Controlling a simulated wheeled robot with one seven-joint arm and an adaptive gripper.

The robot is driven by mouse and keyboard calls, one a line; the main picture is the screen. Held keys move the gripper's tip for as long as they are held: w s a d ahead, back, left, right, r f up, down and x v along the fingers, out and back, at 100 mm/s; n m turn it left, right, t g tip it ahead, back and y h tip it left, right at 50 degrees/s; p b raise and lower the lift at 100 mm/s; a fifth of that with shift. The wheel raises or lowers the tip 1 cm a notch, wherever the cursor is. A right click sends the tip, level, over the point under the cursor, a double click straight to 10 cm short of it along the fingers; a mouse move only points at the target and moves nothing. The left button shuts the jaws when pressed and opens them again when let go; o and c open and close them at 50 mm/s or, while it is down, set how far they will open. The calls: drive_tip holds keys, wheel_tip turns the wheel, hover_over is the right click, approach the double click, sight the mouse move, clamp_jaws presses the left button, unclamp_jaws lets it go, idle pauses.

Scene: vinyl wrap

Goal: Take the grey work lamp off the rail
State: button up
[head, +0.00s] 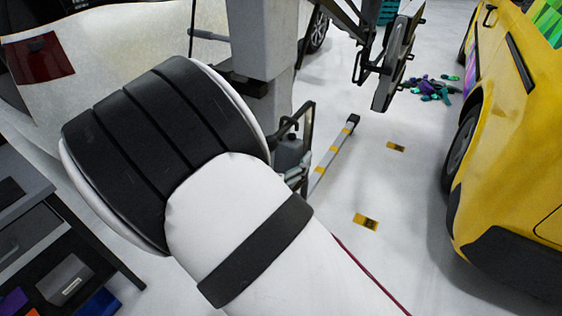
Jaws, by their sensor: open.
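My white arm with black bands fills the left and middle of the head view and hides much behind it. My gripper is not in view. I cannot pick out the grey work lamp or its rail with certainty. A flat grey part on a black bracket (398,62) hangs at the top, right of the grey column (265,45); I cannot tell what it is.
A yellow car (520,140) stands at the right, and a pale car (110,45) at the upper left. A dark workbench (40,240) is at the lower left. A striped lift leg (335,155) lies on the floor. The white floor between is mostly clear.

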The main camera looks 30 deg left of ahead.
drive_tip(key=shift+w, duration=0.35)
drive_tip(key=shift+c, duration=0.3)
drive_tip(key=c, duration=1.5)
drive_tip(key=shift+r+p, duration=0.55)
drive_tip(key=shift+r, duration=0.7)
drive_tip(key=w+a+b, duration=0.1)
drive_tip(key=a+b, duration=0.3)
drive_tip(key=a, duration=0.8)
